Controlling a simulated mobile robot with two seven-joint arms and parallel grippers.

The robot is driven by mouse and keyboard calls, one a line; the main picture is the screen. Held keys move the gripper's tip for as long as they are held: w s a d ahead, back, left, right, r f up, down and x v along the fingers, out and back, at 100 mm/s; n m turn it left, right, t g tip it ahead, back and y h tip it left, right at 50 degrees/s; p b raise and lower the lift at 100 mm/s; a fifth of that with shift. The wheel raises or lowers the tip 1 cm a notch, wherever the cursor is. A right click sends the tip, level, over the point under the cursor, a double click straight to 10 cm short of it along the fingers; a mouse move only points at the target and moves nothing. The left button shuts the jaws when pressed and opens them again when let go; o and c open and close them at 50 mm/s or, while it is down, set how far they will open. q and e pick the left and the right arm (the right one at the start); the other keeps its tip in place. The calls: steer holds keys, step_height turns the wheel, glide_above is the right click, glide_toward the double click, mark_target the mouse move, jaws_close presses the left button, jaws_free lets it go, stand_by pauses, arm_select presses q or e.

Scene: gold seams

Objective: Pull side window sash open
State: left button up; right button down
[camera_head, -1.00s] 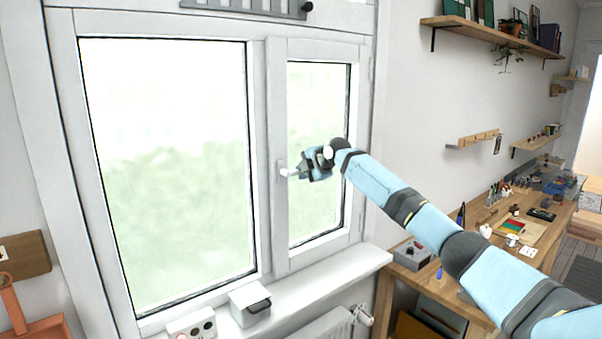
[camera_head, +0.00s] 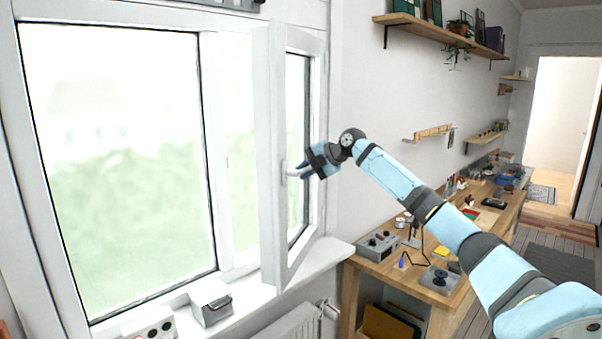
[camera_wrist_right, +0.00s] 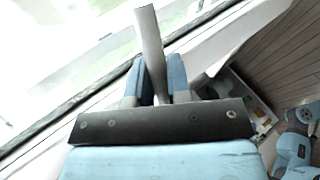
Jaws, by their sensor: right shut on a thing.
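The side window sash (camera_head: 271,150) is a narrow white frame with glass. It stands swung inward into the room, with a gap between its left edge and the window frame (camera_head: 210,150). Its white handle (camera_head: 291,174) sits on the sash's left stile. My right gripper (camera_head: 304,171) is shut on the handle, its arm reaching in from the lower right. In the right wrist view, the white handle (camera_wrist_right: 149,45) runs up between the two blue fingers (camera_wrist_right: 155,80). My left gripper is in neither view.
The white sill (camera_head: 250,305) below carries a small grey-white box (camera_head: 211,303) and a white panel with round knobs (camera_head: 150,326). A radiator (camera_head: 290,326) is under it. A wooden workbench (camera_head: 400,270) with several tools stands to the right, below a wall shelf (camera_head: 450,35).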

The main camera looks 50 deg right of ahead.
steer(key=c, duration=1.1)
jaws_free()
steer(key=shift+s+d+r, duration=0.15)
steer(key=shift+r, duration=0.1)
steer(key=shift+s, duration=0.15)
steer(key=b+v, duration=0.4)
steer(key=v, duration=0.9)
steer(key=shift+s, duration=0.25)
steer(key=shift+r, duration=0.15)
